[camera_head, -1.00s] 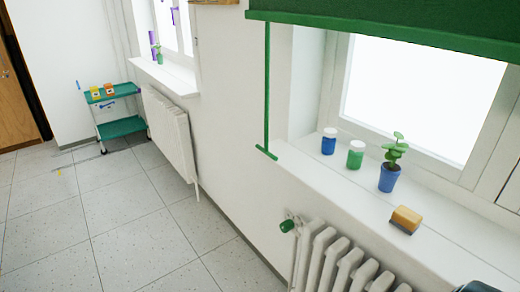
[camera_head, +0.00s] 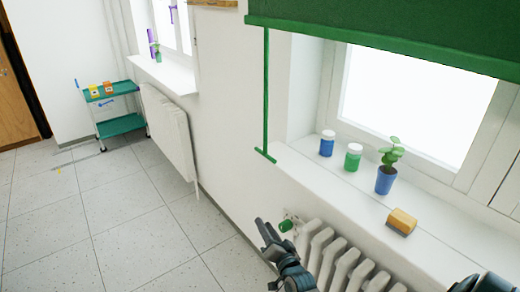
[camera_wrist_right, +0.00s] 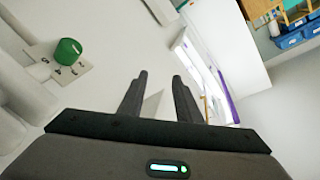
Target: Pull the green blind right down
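The green blind (camera_head: 400,22) hangs over the top of the right window, with its bottom bar (camera_head: 390,47) above the bright pane. A thin green rod (camera_head: 266,90) hangs from the blind's left end, with a short crosspiece (camera_head: 264,154) at its foot beside the sill. My right gripper (camera_head: 263,232) is low in front of the wall, below the crosspiece and apart from it. In the right wrist view its two fingers (camera_wrist_right: 158,92) stand apart with nothing between them. The blind is not visible in that view. My left gripper is not in view.
The sill (camera_head: 310,166) holds a blue jar (camera_head: 327,146), a green jar (camera_head: 353,160), a potted plant (camera_head: 386,182) and a yellow-brown block (camera_head: 402,221). A white radiator (camera_head: 325,255) with a green knob (camera_head: 286,226) stands below.

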